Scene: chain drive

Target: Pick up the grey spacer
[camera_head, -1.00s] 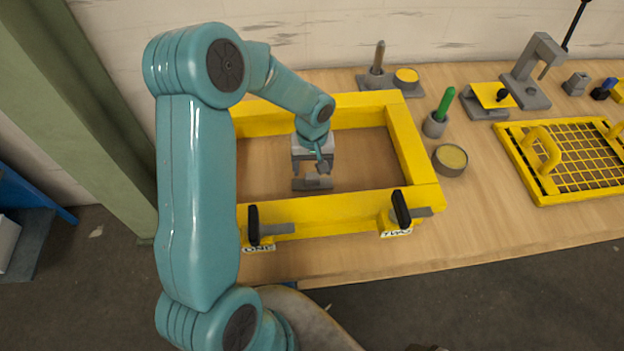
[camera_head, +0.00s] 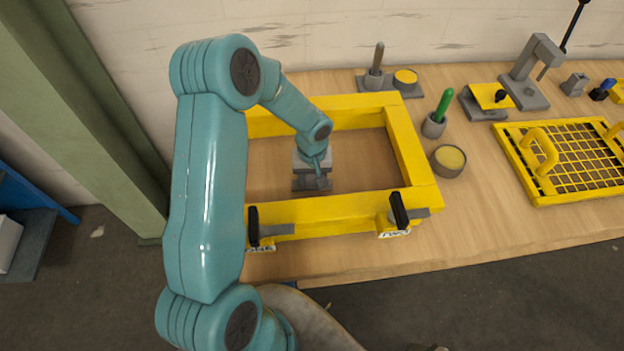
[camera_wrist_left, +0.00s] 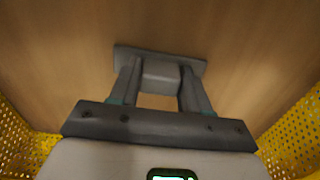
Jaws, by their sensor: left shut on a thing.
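The grey spacer (camera_head: 312,184) lies on the wooden table inside the yellow frame. In the left wrist view the spacer (camera_wrist_left: 160,73) is a flat grey bar with a raised block in its middle. My left gripper (camera_head: 313,176) points down over it, with its two fingers (camera_wrist_left: 161,82) on either side of the raised block, shut on it. The head view shows the spacer partly hidden under the gripper. My right gripper is in neither view.
The yellow frame (camera_head: 410,150) surrounds the spacer on all sides. Two black-handled clamps (camera_head: 399,210) sit on its front rail. To the right stand a round yellow-topped tin (camera_head: 449,160), a green-handled tool (camera_head: 444,104) and a yellow mesh tray (camera_head: 527,181).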

